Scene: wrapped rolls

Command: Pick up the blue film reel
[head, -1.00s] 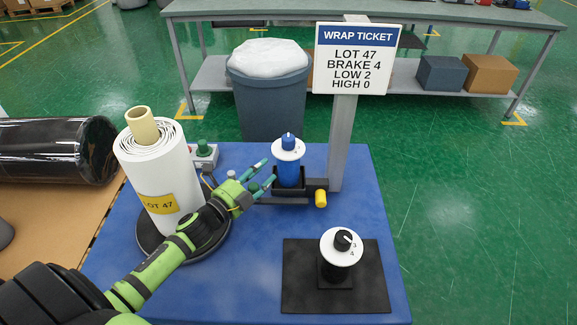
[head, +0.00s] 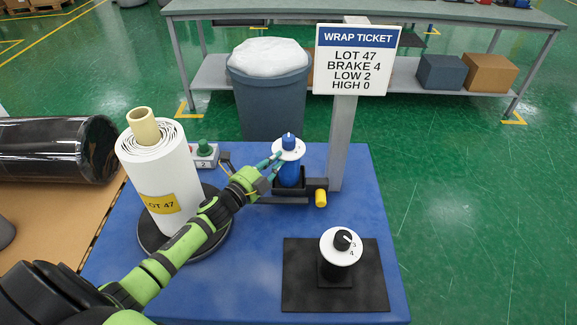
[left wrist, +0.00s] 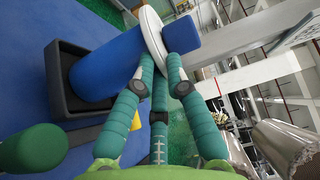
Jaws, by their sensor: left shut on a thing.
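The blue film reel (head: 290,175) stands upright in a black holder (head: 318,185) on the blue table, with a white disc and a blue knob on top. It also shows in the left wrist view (left wrist: 105,70), with its lower end inside the black holder (left wrist: 62,95). My left gripper (head: 275,163) reaches it from the left and is shut on it just below the white disc. In the left wrist view the green fingers (left wrist: 162,65) meet the reel by the disc, and hide part of it. My right gripper is not in view.
A white wrapped roll (head: 160,180) marked LOT 47 stands on a dark disc beside my left arm. A ticket sign (head: 356,60) on a grey post is behind the holder. A yellow knob (head: 321,198) sits at the holder's right. A numbered dial (head: 341,246) stands front right.

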